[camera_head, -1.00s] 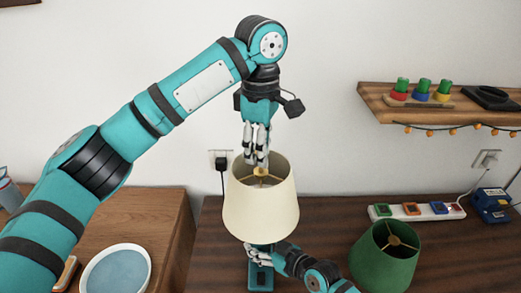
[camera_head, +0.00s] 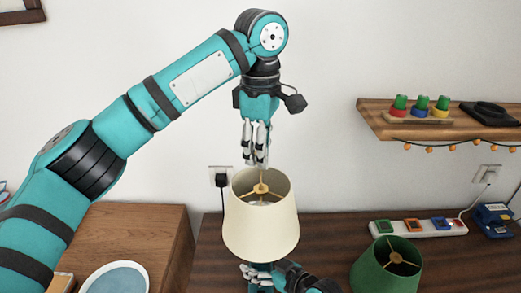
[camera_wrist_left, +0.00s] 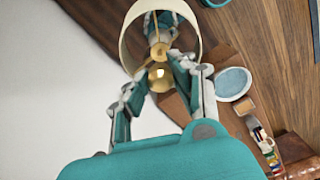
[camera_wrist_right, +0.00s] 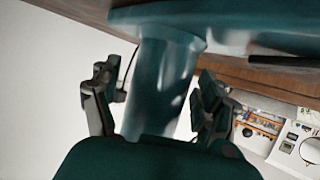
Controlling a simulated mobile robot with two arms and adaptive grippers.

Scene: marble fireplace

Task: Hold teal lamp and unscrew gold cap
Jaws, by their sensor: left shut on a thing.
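The teal lamp has a cream shade (camera_head: 262,225), open at the top, with a gold hub and spokes inside. Its teal column (camera_wrist_right: 160,90) shows in the right wrist view. My left gripper (camera_head: 256,160) is above the shade, pointing down. It is shut on the round gold cap (camera_wrist_left: 160,76), which shows between its fingertips in the left wrist view. The cap is apart from the hub. My right gripper (camera_head: 258,276) is low, under the shade. Its fingers stand on either side of the column, and whether they press on it is unclear.
A green lampshade (camera_head: 385,270) stands right of the lamp on the dark wooden table (camera_head: 325,240). A power strip (camera_head: 418,229) lies behind it. A wall shelf (camera_head: 440,125) with coloured toys is at the upper right. A blue-topped bowl (camera_head: 118,280) sits at the lower left.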

